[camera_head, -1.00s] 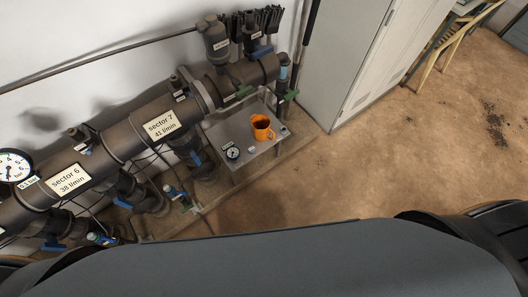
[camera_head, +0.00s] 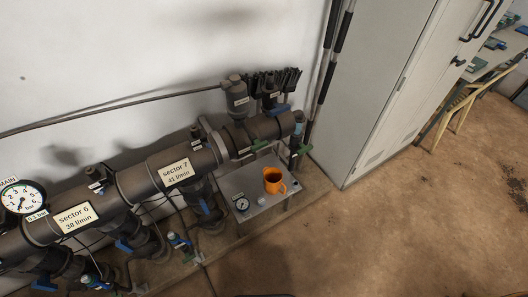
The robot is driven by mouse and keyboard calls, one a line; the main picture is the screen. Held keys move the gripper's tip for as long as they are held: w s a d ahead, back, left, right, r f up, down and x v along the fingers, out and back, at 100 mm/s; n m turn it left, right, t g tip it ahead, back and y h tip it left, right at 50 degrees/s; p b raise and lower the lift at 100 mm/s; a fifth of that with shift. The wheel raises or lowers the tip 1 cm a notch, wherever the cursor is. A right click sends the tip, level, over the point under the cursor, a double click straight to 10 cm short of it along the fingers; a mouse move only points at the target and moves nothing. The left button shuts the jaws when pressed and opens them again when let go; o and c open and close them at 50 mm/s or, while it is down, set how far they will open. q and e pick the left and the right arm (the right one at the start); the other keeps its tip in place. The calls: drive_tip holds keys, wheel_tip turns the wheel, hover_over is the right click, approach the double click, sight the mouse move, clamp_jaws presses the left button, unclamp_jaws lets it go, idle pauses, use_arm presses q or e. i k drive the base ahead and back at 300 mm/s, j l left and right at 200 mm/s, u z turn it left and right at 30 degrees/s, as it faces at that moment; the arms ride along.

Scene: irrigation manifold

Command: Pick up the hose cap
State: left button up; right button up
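I cannot make out a hose cap with certainty. A small pale item (camera_head: 261,200) lies on the table left of the mug, too small to identify. A small round gauge (camera_head: 242,204) is at the table's front left. Neither of my grippers is in view.
The manifold runs along the white wall, with a label reading sector 7 (camera_head: 177,173), another reading sector 6 (camera_head: 75,218), and several blue and green valve handles. A grey cabinet (camera_head: 378,90) stands right of the table. Brown floor (camera_head: 400,230) lies open at front right.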

sight(262, 202)
drive_tip(key=i+l+u, duration=0.2)
drive_tip(key=l, duration=0.2)
drive_tip(key=l+u, duration=0.2)
drive_tip(key=l, duration=0.2)
drive_tip(key=i+l+u, duration=0.2)
drive_tip(key=l, duration=0.25)
drive_tip(key=l+u, duration=0.2)
drive_tip(key=l, duration=0.2)
